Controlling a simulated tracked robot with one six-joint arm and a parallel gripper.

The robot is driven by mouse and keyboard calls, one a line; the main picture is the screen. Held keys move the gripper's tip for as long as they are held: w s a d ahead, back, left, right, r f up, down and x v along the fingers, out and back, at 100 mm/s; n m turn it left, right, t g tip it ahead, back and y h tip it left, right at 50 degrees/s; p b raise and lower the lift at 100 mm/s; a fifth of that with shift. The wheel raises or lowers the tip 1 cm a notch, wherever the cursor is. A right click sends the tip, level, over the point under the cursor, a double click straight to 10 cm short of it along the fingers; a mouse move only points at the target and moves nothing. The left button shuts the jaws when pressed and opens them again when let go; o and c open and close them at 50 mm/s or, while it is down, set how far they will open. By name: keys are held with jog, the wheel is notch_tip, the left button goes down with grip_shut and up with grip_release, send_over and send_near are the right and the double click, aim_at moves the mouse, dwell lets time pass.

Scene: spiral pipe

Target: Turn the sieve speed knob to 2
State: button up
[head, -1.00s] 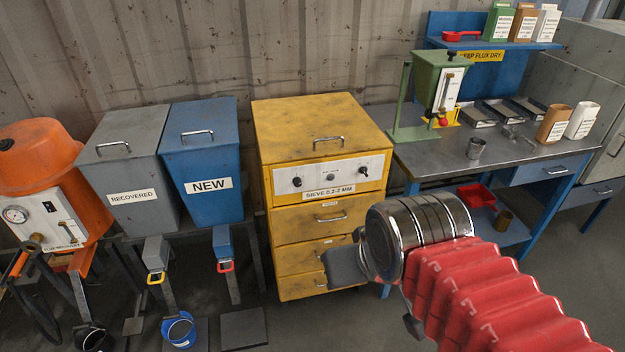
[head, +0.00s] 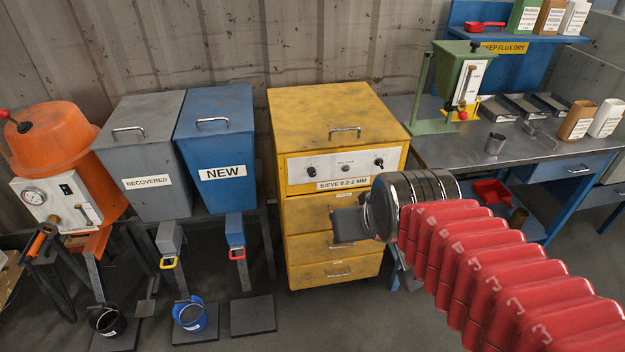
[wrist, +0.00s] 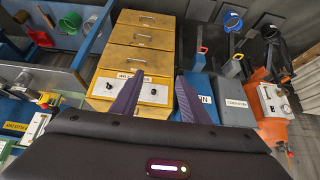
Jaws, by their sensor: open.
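The yellow sieve cabinet (head: 330,115) stands against the wall in the middle of the head view. Its white front panel (head: 330,168) has a dark knob at the left (head: 313,173), another at the right (head: 379,162) and a small dial between them. The markings are too small to read, so I cannot tell which knob sets speed or where either points. My gripper (head: 345,222) is in front of the cabinet's drawers, below the panel. In the wrist view my gripper's two fingers (wrist: 157,92) are apart and empty, and the panel shows upside down behind the left finger (wrist: 144,97).
A blue NEW bin (head: 215,145) and a grey RECOVERED bin (head: 140,150) stand left of the cabinet. An orange machine (head: 55,145) is farther left. A workbench (head: 450,150) with a green hopper (head: 458,75) stands close on the right. Floor in front is partly clear.

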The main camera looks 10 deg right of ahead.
jog(key=w+f+t, duration=0.3)
jog(key=w+f, duration=0.2)
jog(key=w, duration=0.7)
jog(key=w+f+t, duration=0.2)
jog(key=w+f, duration=0.2)
jog(key=w, duration=0.7)
jog(key=t, duration=0.5)
send_near(313, 175)
jog(key=s, duration=0.5)
jog(key=shift+s+f+t, duration=0.35)
jog(key=shift+f+t, duration=0.1)
jog(key=shift+t, duration=0.05)
jog(key=shift+w, duration=0.15)
jog(key=w, duration=1.3)
jog(key=shift+w+a, duration=0.1)
jog(key=shift+w, duration=0.2)
jog(key=shift+c, duration=0.3)
